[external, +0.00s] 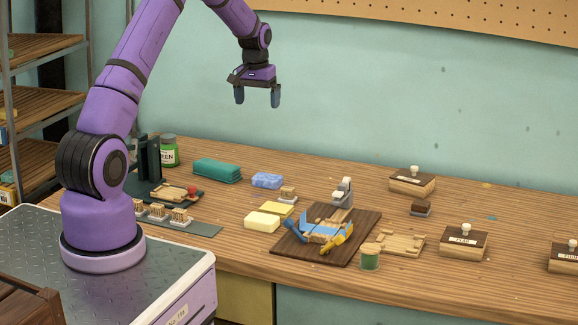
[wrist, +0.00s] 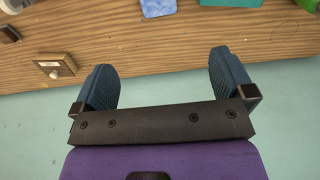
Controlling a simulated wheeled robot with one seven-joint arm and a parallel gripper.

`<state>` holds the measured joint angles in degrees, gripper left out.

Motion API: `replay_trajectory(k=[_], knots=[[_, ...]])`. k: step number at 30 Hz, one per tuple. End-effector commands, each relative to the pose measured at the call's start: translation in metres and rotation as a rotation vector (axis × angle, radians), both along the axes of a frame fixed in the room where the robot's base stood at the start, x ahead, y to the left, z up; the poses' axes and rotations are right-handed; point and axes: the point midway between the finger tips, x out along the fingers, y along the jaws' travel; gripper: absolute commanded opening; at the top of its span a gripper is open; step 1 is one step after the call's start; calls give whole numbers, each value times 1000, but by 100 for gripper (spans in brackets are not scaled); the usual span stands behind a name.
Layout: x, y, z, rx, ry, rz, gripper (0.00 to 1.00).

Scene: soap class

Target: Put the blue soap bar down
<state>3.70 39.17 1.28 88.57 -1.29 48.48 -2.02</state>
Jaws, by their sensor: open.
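The blue soap bar (external: 267,181) lies flat on the wooden table, between a green block and a small brush-like item. It also shows at the top edge of the wrist view (wrist: 158,7), partly cut off. My gripper (external: 258,96) is raised well above the back of the table, fingers pointing down, open and empty. In the wrist view my gripper's two dark blue fingers (wrist: 162,78) stand wide apart with nothing between them. The gripper is clear of the soap bar and not touching it.
A green block (external: 217,170) and a green jar (external: 168,151) stand to the left. Pale yellow bars (external: 262,222) and a dark board (external: 287,246) with tools lie in front. Wooden stamp boxes (external: 464,243) stand to the right. Bare table (external: 330,180) shows right of the soap.

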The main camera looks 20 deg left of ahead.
Motion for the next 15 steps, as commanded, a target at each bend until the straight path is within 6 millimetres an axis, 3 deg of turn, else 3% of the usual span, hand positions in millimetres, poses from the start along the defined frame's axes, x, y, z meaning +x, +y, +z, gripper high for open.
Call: replay_trajectory(k=[1,6,15], knots=[[-11,2,24,-1,-17,1,100],[-53,8,88,-4,-60,1,100],[-144,18,178,-8,-138,1,100]])
